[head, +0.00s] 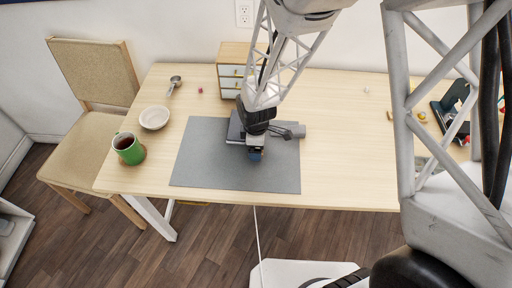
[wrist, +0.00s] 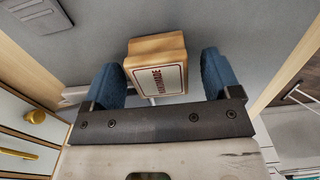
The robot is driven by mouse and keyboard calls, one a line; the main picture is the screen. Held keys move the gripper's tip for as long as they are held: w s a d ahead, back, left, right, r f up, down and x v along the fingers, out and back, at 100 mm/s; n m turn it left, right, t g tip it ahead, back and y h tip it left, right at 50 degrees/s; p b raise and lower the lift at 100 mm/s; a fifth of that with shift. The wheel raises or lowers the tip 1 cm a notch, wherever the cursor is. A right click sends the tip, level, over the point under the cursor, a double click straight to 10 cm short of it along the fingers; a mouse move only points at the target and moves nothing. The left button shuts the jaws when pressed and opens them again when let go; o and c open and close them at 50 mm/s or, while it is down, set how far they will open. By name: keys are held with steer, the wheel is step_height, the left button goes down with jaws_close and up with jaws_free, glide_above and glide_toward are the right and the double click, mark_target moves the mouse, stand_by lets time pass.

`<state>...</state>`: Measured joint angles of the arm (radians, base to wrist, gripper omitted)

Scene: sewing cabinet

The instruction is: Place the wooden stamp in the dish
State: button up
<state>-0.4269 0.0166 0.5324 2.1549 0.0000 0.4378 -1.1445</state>
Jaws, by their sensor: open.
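The wooden stamp (wrist: 157,68) shows in the wrist view as a light wood block with a pale label face bearing dark red print. It lies between the two blue fingers of my gripper (wrist: 165,82), with a gap on the right side and a narrower one on the left. My gripper is open. In the head view my gripper (head: 256,154) is low over the grey mat, and it hides most or all of the stamp there. The dish (head: 154,118) is a small white round bowl on the left part of the table, and it looks empty.
The grey mat (head: 205,170) covers the table's middle front. A dark box-like item (head: 235,130) and a grey roll (head: 292,130) are close to my gripper. A green mug (head: 130,150) stands in front of the dish, a metal scoop (head: 175,83) behind it. A small drawer cabinet (head: 232,70) stands at the back.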

steer(key=shift+f, duration=0.45)
steer(key=c, duration=1.1)
steer(key=shift+r, duration=0.1)
steer(key=shift+r, duration=0.6)
steer(key=shift+s+d+r, duration=0.1)
steer(key=shift+s+r, duration=0.05)
steer(key=shift+r, duration=0.45)
steer(key=shift+s+d+r, duration=0.1)
steer(key=shift+r, duration=0.45)
steer(key=s+d, duration=0.2)
steer(key=s, duration=0.2)
steer(key=s+d+r, duration=0.1)
steer(key=s+d, duration=0.1)
steer(key=s, duration=0.3)
steer(key=s+d, duration=0.2)
steer(key=s, duration=0.3)
steer(key=shift+s+r, duration=0.1)
steer(key=shift+r, duration=0.1)
